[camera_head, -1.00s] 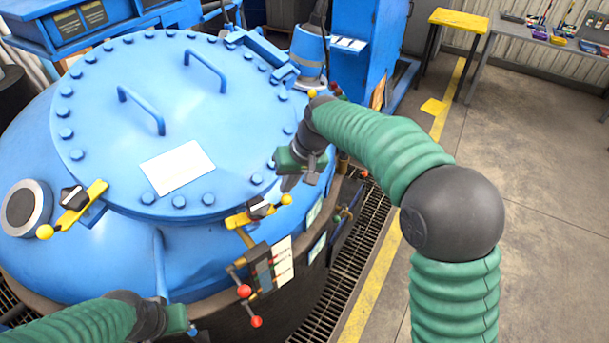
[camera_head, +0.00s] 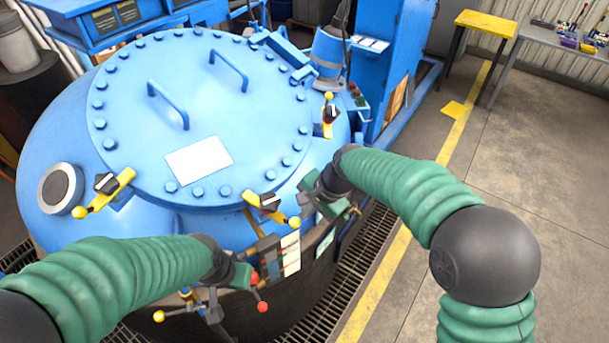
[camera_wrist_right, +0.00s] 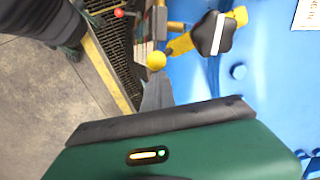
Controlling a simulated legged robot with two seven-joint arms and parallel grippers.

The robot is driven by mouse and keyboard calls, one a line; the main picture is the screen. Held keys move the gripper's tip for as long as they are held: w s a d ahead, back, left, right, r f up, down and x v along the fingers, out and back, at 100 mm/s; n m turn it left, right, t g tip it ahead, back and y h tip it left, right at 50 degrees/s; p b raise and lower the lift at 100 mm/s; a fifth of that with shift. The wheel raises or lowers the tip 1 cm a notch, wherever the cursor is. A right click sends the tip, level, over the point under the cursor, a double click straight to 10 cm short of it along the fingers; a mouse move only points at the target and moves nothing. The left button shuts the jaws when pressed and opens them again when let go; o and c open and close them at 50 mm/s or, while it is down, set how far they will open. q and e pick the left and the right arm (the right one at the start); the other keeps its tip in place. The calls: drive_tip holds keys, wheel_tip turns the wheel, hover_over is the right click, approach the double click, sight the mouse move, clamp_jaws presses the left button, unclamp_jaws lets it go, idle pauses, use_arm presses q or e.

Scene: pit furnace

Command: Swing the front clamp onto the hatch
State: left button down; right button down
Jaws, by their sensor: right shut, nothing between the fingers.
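The hatch (camera_head: 235,125) is a round blue lid with bolts and two handles. The front clamp (camera_head: 270,204) is a yellow bar with a black knob and a yellow ball at its outer end. Its inner end points at the hatch's front rim; whether it overlaps the rim is unclear. The clamp also shows in the right wrist view (camera_wrist_right: 211,35). My right gripper (camera_head: 312,190) is shut and empty beside the ball end. In the right wrist view its fingers (camera_wrist_right: 157,92) appear just below the ball; contact is unclear. My left gripper (camera_head: 243,276) is by red-ball levers, its fingers unclear.
Other yellow clamps stand at the hatch's left (camera_head: 105,190) and right (camera_head: 329,115). Red-ball levers (camera_head: 258,290) and a yellow-ball handle (camera_head: 185,309) are low at the vessel's front. Grating (camera_head: 350,255) borders the vessel. Open floor (camera_head: 560,170) lies right.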

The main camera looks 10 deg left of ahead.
sight(298, 226)
drive_tip(key=s+m, duration=0.1)
drive_tip(key=m, duration=0.1)
drive_tip(key=s+m+p, duration=0.1)
drive_tip(key=s+m, duration=0.1)
drive_tip(key=shift+s+a, duration=0.1)
drive_tip(key=shift+a, duration=0.25)
drive_tip(key=shift+s+a+p, duration=0.35)
drive_tip(key=shift+s, duration=0.2)
drive_tip(key=shift+f, duration=0.1)
